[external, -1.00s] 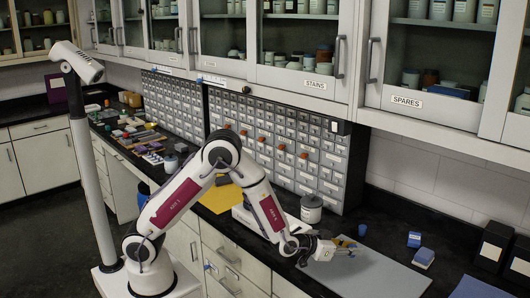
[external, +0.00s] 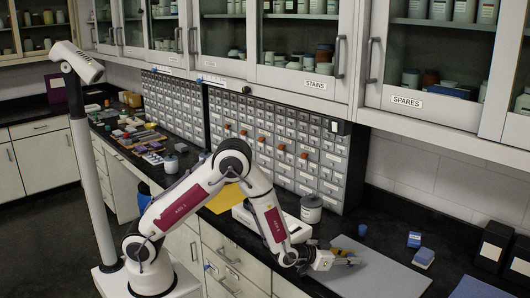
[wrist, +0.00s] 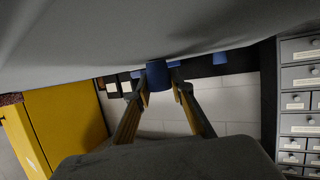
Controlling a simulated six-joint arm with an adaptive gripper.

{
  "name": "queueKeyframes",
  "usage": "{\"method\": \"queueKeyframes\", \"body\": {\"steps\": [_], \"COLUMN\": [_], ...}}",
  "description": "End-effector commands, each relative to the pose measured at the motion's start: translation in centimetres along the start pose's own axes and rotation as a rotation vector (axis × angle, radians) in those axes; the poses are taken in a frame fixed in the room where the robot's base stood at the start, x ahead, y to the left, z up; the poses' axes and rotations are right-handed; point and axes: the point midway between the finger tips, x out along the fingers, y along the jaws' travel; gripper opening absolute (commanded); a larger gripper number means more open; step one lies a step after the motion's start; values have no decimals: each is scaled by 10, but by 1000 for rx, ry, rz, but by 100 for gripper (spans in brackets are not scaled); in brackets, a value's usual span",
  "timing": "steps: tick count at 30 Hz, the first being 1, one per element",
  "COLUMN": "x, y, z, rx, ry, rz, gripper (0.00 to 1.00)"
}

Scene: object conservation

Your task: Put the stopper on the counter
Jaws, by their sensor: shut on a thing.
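In the wrist view, a dark blue cylindrical piece (wrist: 157,75), which looks like the stopper, sits between the two yellow-and-grey fingertips of my gripper (wrist: 163,90). My gripper is shut on it. In the external view my gripper (external: 347,260) is low over the grey mat (external: 385,278) on the dark counter (external: 448,232), its fingers pointing right. The held piece is not clear there. I cannot tell whether it touches the mat.
A small blue object (external: 362,230) stands behind my gripper. Blue blocks (external: 414,240) lie to the right, one (external: 423,257) partly pale. A lidded grey jar (external: 311,208) stands by the drawer cabinet (external: 340,170). Black boxes (external: 494,246) are at far right. The mat's front is clear.

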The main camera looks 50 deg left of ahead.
Motion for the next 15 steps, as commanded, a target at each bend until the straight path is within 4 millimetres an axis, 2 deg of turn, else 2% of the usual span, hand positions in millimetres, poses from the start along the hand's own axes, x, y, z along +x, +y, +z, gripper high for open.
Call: {"method": "queueKeyframes", "body": {"steps": [13, 14, 15], "x": [1, 1, 1], "y": [0, 0, 0], "z": [3, 3, 3], "rx": [0, -1, -1], "ry": [0, 0, 0], "rz": [0, 0, 0], "gripper": [3, 30, 39]}}
